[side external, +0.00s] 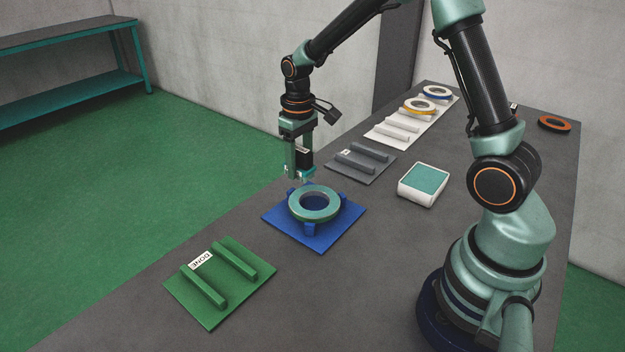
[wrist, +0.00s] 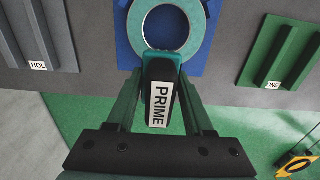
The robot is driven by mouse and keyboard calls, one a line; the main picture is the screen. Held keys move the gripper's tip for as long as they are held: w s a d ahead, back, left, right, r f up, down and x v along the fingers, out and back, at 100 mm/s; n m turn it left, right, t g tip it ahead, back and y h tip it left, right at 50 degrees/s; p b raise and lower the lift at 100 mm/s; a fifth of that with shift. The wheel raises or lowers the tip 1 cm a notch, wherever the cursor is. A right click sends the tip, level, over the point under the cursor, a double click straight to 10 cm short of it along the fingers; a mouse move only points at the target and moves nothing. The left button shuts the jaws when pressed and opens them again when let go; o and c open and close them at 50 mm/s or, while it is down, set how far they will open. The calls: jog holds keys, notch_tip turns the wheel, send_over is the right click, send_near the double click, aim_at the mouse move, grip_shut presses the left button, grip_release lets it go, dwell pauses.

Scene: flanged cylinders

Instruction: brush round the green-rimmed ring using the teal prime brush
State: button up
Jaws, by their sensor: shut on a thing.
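The green-rimmed ring (side external: 313,219) lies flat on several blue posts of a blue plate (side external: 312,241). It also shows at the top of the wrist view (wrist: 197,32). My gripper (side external: 299,172) points down at the ring's far left edge in the side view. It is shut on the prime brush (wrist: 160,97), a black block with a white PRIME label and a teal end. The brush shows only partly between the fingers in the side view (side external: 304,157). Its teal end overlaps the ring's rim in the wrist view; I cannot tell whether they touch.
A green DONE plate (side external: 211,309) with two bars lies front left. Behind the ring are a grey two-bar rack (side external: 346,172), a white tray with a teal pad (side external: 423,181), and a pale strip with a yellow-banded ring (side external: 419,106) and blue-banded ring (side external: 437,92). An orange ring (side external: 555,123) lies back right.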

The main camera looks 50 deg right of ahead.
aim_at(299, 148)
jog(key=shift+r, duration=1.7)
